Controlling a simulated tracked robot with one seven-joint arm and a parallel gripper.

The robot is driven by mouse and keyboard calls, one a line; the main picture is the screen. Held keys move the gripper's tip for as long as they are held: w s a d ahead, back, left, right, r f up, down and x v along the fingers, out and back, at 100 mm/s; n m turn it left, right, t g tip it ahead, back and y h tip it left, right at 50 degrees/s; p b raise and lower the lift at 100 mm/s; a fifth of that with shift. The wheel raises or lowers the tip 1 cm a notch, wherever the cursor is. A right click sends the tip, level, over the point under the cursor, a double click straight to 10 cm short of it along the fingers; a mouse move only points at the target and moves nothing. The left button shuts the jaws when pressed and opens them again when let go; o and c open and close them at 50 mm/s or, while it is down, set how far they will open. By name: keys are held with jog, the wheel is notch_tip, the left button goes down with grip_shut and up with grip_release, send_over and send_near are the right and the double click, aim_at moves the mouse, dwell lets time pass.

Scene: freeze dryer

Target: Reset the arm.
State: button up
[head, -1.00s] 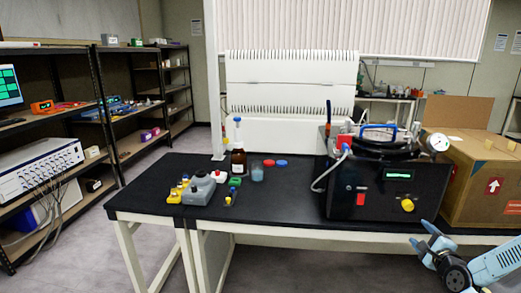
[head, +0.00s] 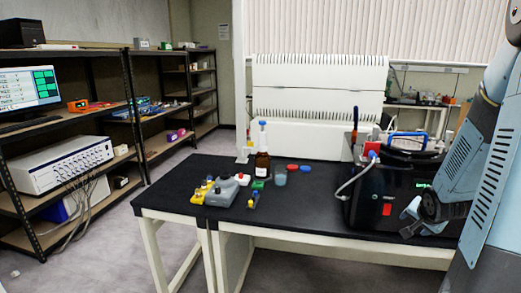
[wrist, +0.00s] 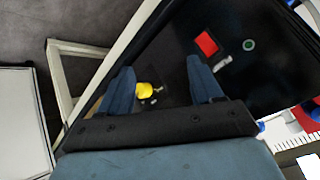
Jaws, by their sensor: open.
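My gripper (head: 405,218) is in front of the right part of the black freeze dryer (head: 362,210) in the head view and hides part of its front. My blue-grey arm rises along the right edge. In the wrist view my gripper (wrist: 162,85) has its two fingers apart with nothing between them in grasp. A yellow knob (wrist: 144,89) shows beyond the gap between them. A red switch (wrist: 206,43) and a green round button (wrist: 249,44) show on the machine's dark front. I cannot tell how far the fingertips are from it.
The black table (head: 300,218) holds a brown bottle (head: 262,167), a grey device (head: 222,192), a small beaker (head: 280,178) and red and blue caps. Shelves (head: 75,136) with a monitor (head: 30,88) stand at left. Floor is clear between shelves and table.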

jog(key=s+a+r+n+g+y, duration=0.1)
jog(key=s+a+r+n, duration=0.4)
jog(key=s+a+r, duration=0.4)
jog(key=s+a+r+n+g+y, duration=0.1)
jog(key=s+a+r+n, duration=0.4)
jog(key=s+a+r, duration=0.5)
jog(key=a+r, duration=0.1)
jog(key=a, duration=0.4)
jog(key=shift+r+n+y, duration=0.3)
jog(key=shift+y, duration=0.1)
dwell(0.6)
